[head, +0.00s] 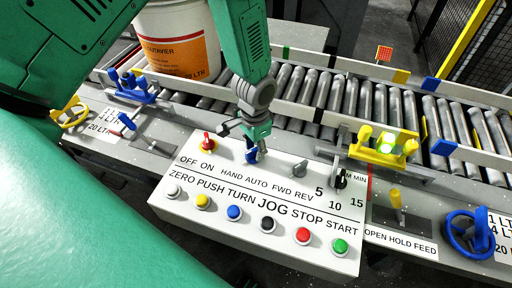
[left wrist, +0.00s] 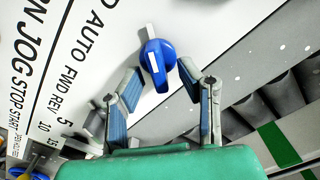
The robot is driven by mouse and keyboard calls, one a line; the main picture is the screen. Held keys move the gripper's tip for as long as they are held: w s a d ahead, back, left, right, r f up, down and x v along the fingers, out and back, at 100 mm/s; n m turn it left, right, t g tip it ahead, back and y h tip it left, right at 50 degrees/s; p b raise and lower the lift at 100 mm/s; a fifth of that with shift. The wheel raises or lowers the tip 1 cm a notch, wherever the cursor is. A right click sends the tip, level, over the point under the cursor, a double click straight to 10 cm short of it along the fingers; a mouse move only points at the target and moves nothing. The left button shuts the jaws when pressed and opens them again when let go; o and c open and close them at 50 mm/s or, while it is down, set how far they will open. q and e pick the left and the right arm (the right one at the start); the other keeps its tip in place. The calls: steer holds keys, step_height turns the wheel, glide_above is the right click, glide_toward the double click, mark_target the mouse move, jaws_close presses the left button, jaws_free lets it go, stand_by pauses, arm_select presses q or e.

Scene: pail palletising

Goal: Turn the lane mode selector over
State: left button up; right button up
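The lane mode selector (head: 251,157) is a blue knob above the HAND AUTO label on the white control panel (head: 190,215). In the left wrist view the blue knob (left wrist: 157,62) has a white pointer mark and appears just past the fingertips, roughly between them. My left gripper (head: 247,143) is over the knob and partly hides it in the head view. In the left wrist view its two fingers (left wrist: 160,78) are spread and empty, with a gap on each side of the knob; I cannot tell whether either tip touches it. My right gripper is not in view.
A red OFF ON knob (head: 207,142) is left of the selector and a grey FWD REV knob (head: 299,170) is right. Several coloured push buttons (head: 234,213) line the panel front. Behind run the conveyor rollers (head: 340,95), with a white pail (head: 177,38) at upper left.

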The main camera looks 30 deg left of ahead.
mark_target(255, 148)
arm_select(q)
step_height(255, 148, up, 12)
steer(key=shift+f, duration=0.2)
steer(key=shift+w, duration=0.1)
stand_by(0.5)
